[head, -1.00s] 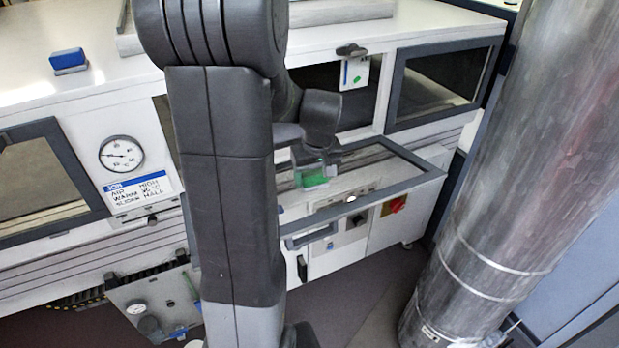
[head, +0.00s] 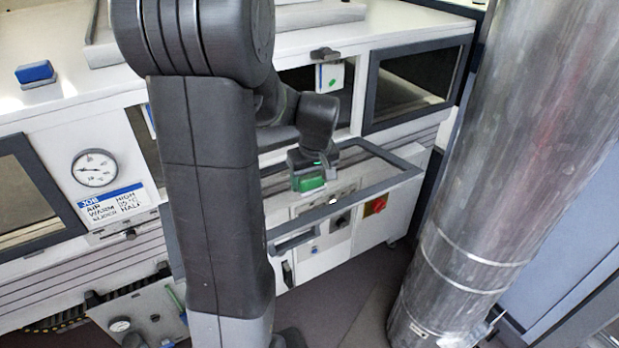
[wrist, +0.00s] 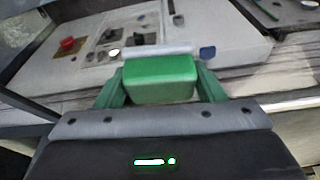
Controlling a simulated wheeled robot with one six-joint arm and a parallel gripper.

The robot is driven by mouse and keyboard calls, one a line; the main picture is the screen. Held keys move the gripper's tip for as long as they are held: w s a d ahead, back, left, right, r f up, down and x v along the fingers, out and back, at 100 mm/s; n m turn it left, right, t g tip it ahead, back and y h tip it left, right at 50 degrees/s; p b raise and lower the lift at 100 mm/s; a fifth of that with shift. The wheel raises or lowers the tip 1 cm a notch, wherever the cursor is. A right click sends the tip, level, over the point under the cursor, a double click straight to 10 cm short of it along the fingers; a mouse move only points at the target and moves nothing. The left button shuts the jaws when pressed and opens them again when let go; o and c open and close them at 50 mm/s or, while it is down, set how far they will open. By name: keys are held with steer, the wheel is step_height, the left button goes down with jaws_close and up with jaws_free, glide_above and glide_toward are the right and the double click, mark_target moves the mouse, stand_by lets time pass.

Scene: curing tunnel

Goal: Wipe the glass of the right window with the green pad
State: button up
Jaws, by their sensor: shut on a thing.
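My gripper (head: 313,158) is shut on the green pad (head: 308,183), which hangs below its fingers in the head view. In the wrist view the green pad (wrist: 160,80) sits between both green fingers, with a pale strip along its far edge. A grey-framed window (head: 392,182) is swung out from the white tunnel housing and lies nearly flat. The pad is over the glass inside that frame. I cannot tell whether it touches the glass. My arm hides the left part of this frame. Another dark-framed window (head: 415,82), closed, is further right.
A large metal duct (head: 500,160) stands close on the right. A control panel with a red knob (head: 375,206) is below the swung-out frame. A blue-and-white block (head: 36,74) lies on the housing top. A gauge (head: 94,168) is on the left front.

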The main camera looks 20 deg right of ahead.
mark_target(283, 197)
steer(key=shift+s+a+r, duration=0.1)
steer(key=shift+s+a, duration=0.05)
steer(key=shift+a, duration=1.65)
steer(key=shift+s+a, duration=0.15)
steer(key=shift+a, duration=1.6)
steer(key=shift+s+a+f+b, duration=0.1)
steer(key=shift+s+a+b, duration=0.05)
steer(key=shift+a, duration=1.55)
steer(key=shift+s+a+f+b, duration=0.1)
steer(key=shift+s+a+b, duration=0.1)
steer(key=shift+a, duration=1.5)
steer(key=shift+s+a+b, duration=0.1)
steer(key=shift+s+a, duration=0.05)
steer(key=shift+a, duration=1.55)
steer(key=shift+s+a, duration=0.1)
steer(key=shift+a, duration=1.6)
steer(key=shift+r, duration=0.15)
steer(key=shift+w+r+p, duration=0.2)
steer(key=shift+r+p, duration=0.65)
steer(key=shift+r, duration=0.15)
steer(key=shift+w+r+p, duration=0.15)
steer(key=shift+r+p, duration=0.65)
steer(key=shift+r, duration=0.15)
steer(key=shift+w+r+p, duration=0.2)
steer(key=shift+r+p, duration=0.65)
steer(key=shift+r, duration=0.15)
steer(key=r+p, duration=0.2)
steer(key=r, duration=0.1)
steer(key=shift+w, duration=0.3)
